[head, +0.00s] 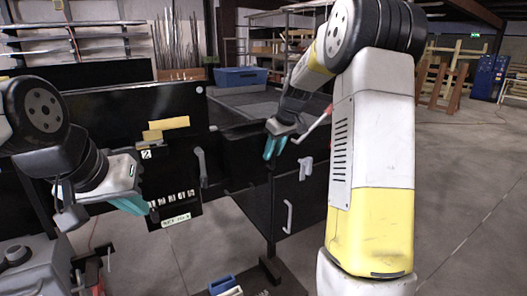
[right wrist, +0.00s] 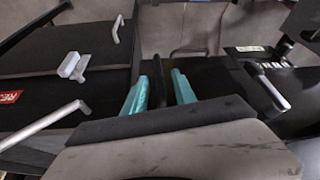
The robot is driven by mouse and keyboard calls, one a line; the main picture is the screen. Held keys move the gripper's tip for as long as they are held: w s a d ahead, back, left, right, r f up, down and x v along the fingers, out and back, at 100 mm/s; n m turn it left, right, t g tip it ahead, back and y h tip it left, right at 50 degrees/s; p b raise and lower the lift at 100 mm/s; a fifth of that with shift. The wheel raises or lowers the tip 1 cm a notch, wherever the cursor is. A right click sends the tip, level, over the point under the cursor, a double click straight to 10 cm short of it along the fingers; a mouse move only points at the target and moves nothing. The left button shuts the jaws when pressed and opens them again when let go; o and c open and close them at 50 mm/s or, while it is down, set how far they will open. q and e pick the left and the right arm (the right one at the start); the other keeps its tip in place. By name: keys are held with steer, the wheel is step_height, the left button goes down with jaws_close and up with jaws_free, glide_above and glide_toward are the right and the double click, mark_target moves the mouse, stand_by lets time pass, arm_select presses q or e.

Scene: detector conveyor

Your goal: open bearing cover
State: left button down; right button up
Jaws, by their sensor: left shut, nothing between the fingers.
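The black machine housing (head: 110,120) stands before me with several black panels. I cannot tell for certain which panel is the bearing cover. A black panel (head: 255,200) with pale handles hangs below my right gripper (head: 273,147). That gripper has its teal fingers apart at the panel's upper edge. In the right wrist view, a dark upright bar (right wrist: 161,78) shows between the fingers, with no clear grip on it. My left gripper (head: 135,204) is shut and empty in front of the housing's left part, near a labelled row of switches (head: 172,199).
Grey handles stick out from the panels, one at the middle (head: 202,167), one on the right (head: 306,168) and one lower (head: 288,215). A lever with a red tip (head: 316,124) rises beside my right arm. A blue bin (head: 240,77) stands behind. Open floor lies right.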

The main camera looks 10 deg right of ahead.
jaws_close()
stand_by(1.4)
